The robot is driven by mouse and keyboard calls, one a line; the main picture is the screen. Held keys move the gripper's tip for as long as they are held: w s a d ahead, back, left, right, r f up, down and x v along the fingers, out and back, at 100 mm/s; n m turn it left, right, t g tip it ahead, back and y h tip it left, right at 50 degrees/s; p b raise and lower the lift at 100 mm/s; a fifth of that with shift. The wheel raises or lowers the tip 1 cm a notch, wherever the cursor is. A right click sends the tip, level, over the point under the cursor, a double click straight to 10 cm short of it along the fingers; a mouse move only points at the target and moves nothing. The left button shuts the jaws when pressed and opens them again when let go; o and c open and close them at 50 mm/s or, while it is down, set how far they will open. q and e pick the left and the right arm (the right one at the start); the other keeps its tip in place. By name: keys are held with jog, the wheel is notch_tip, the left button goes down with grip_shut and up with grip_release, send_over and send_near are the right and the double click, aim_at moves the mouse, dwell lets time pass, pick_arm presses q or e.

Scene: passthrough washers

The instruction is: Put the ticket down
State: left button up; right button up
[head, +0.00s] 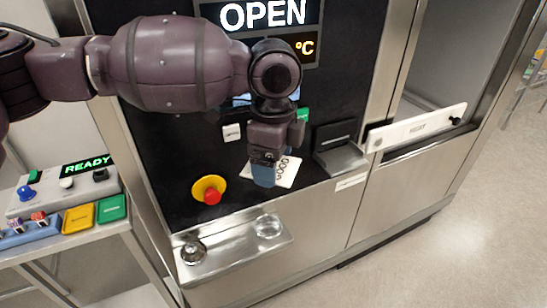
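The ticket (287,172) is a white card with dark lettering, of which "OOD" can be read. It is in the middle of the head view, in front of the machine's black panel. My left gripper (264,172), with blue fingertips, points down over it. The near fingertip covers part of the card, and the card shows on both sides of it. The gripper looks shut on the ticket; the far finger is hidden. My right gripper is not in view.
A steel tray (222,262) below holds a dark round part (193,252) and a clear dish (268,226). A red stop button (212,196) sits left of the ticket. A grey slotted unit (338,150) juts out at right. A control box (68,190) stands on the left table.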

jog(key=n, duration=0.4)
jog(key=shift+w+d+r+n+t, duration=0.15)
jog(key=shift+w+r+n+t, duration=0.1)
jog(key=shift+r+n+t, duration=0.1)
